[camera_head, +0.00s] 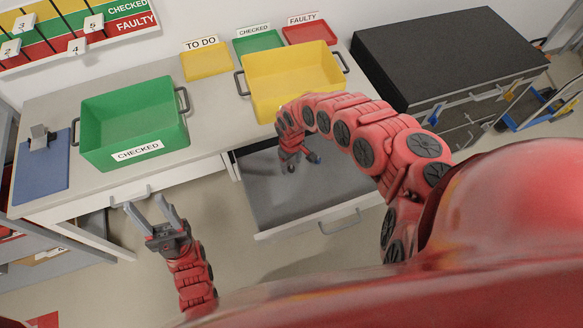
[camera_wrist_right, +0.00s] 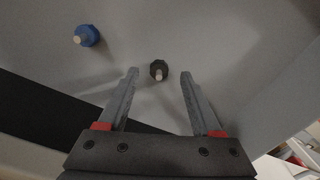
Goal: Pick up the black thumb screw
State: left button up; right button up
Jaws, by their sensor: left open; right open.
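The black thumb screw (camera_wrist_right: 158,68) is in the right wrist view, on the grey floor of the open drawer (camera_head: 335,195). It shows between and slightly beyond the fingertips of my right gripper (camera_wrist_right: 160,73), which is open and empty; whether they touch it cannot be told. In the head view my right gripper (camera_head: 288,167) reaches down into the drawer, and the black screw cannot be made out. A blue thumb screw (camera_wrist_right: 87,36) lies to the left of the black one. My left gripper (camera_head: 144,201) is open and empty, in front of the table.
A yellow bin (camera_head: 292,82) and a green bin (camera_head: 134,124) stand on the table. A blue mat (camera_head: 42,175) with a grey fixture (camera_head: 40,137) is at the left. A black-topped cabinet (camera_head: 450,55) stands at the right. The drawer walls surround my right gripper.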

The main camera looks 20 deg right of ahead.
jog(key=shift+d+f, duration=0.1)
jog(key=shift+f, duration=0.2)
grip_shut()
jog(key=shift+r, duration=0.1)
dwell(0.4)
